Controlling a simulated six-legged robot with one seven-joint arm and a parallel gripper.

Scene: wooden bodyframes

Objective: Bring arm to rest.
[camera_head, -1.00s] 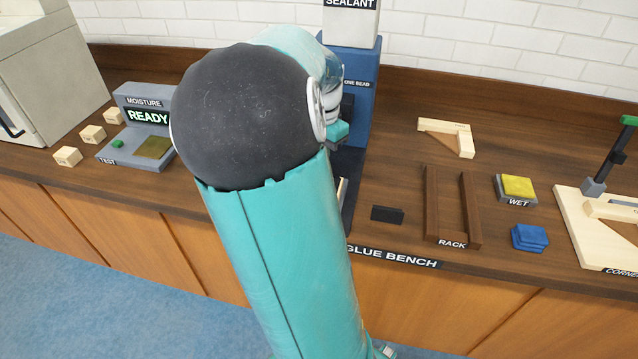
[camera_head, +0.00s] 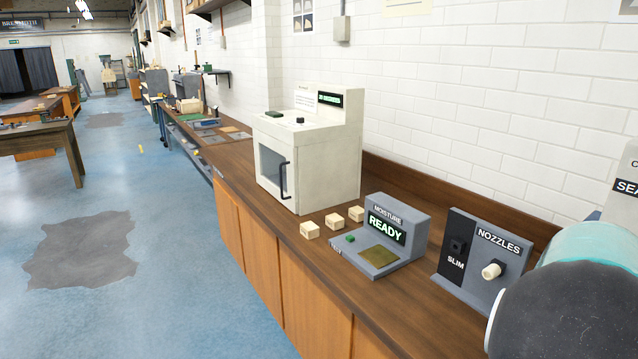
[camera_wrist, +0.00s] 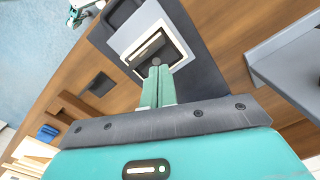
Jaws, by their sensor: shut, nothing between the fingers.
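My gripper (camera_wrist: 158,88) shows in the wrist view with its two teal fingers close together and nothing held between them. It points toward a white and grey plate (camera_wrist: 150,28) with a dark block on it, on the wooden bench (camera_wrist: 215,28); I cannot tell whether the fingertips touch it. In the head view only part of my arm shows at the lower right, and the gripper is out of that picture.
On the bench are a moisture tester (camera_head: 381,243) reading READY, a nozzle stand (camera_head: 484,262), several small wooden blocks (camera_head: 333,221) and a white oven-like cabinet (camera_head: 308,150). Blue cloth (camera_wrist: 48,132) lies near the wrist view's left edge. Open blue floor (camera_head: 180,200) lies left of the bench.

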